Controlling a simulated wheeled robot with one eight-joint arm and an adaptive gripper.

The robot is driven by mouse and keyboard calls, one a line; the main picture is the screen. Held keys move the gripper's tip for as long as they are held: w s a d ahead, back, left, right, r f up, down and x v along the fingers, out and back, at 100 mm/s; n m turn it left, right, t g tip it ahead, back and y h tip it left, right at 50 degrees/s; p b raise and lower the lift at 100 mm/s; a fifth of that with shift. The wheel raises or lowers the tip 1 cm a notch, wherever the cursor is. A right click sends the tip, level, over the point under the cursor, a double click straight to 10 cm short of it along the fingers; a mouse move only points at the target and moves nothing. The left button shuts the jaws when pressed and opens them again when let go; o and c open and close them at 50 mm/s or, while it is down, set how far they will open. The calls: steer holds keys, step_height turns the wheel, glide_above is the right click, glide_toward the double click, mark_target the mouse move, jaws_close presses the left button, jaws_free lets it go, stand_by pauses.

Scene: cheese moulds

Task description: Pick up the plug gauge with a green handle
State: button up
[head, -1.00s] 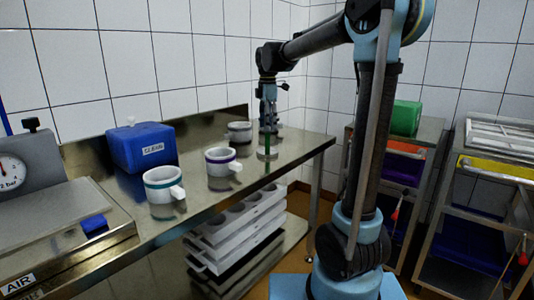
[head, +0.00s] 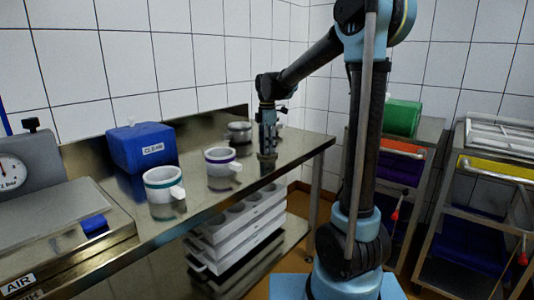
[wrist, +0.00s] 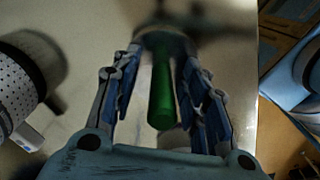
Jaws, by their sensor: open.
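The plug gauge's green handle (wrist: 161,92) stands between the two fingers of my gripper (wrist: 162,65) in the wrist view, with gaps visible on both sides. My gripper is open and points down around the handle. In the head view my gripper (head: 268,142) is low over the steel bench near its right end. It hides most of the handle there; only the gauge's grey lower part (head: 267,157) shows beneath the fingers.
A white mould with a purple band (head: 221,161) stands close left of my gripper, and one with a teal band (head: 164,185) is further left. Another mould (head: 239,132) is behind. A blue box (head: 141,148) sits at the wall. The bench's right edge is near.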

steer(key=shift+c, duration=0.2)
jaws_close()
steer(key=shift+r, duration=0.15)
